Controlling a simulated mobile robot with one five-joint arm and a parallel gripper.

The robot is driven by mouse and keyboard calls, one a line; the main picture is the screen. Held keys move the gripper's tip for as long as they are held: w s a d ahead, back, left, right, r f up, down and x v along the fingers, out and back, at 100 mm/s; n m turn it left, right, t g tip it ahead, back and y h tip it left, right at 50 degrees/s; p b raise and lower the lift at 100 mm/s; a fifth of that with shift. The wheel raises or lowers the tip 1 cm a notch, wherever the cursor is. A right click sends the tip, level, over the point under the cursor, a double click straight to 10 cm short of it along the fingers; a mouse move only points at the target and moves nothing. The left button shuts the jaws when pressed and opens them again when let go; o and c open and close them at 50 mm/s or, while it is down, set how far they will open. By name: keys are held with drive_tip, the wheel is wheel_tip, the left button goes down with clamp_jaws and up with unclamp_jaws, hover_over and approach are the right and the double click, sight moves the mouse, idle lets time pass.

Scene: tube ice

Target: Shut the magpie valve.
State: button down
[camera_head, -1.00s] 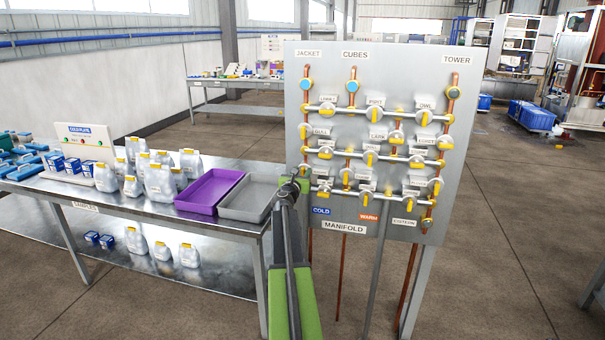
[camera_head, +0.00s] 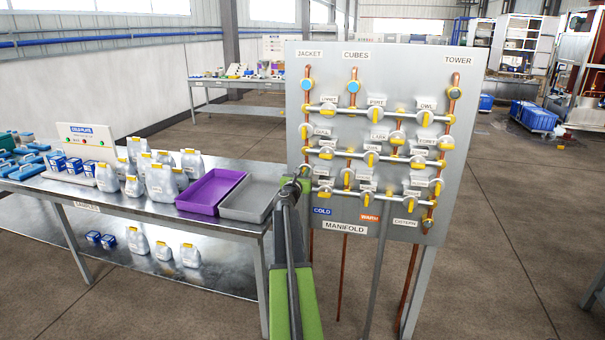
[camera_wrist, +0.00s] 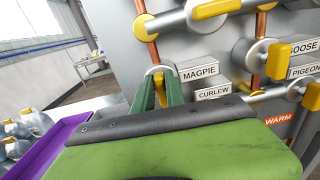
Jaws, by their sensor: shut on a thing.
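The magpie valve's yellow handle (camera_wrist: 157,72) shows between my green fingertips in the wrist view, just left of the MAGPIE label (camera_wrist: 198,73). My gripper (camera_wrist: 160,88) is shut on this handle. The fingers hide much of it, so I cannot tell clearly which way it points. In the head view my gripper (camera_head: 302,183) reaches the lower left of the manifold board (camera_head: 400,60), and my arm hides part of the valve there. The CURLEW label (camera_wrist: 213,92) is just below the MAGPIE label.

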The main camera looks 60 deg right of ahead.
drive_tip(key=shift+s+f+m+b, duration=0.2)
drive_tip(key=shift+f+m, duration=0.05)
drive_tip(key=shift+m, duration=2.65)
drive_tip(key=shift+s+f+m+b, duration=0.15)
drive_tip(key=shift+f+m+b, duration=0.1)
drive_tip(key=shift+m, duration=2.65)
drive_tip(key=shift+s+f+m+b, duration=0.2)
drive_tip(key=shift+m, duration=2.7)
drive_tip(key=c, duration=1.4)
unclamp_jaws()
drive_tip(key=shift+d, duration=0.1)
drive_tip(key=v, duration=1.7)
drive_tip(key=shift+a, duration=0.2)
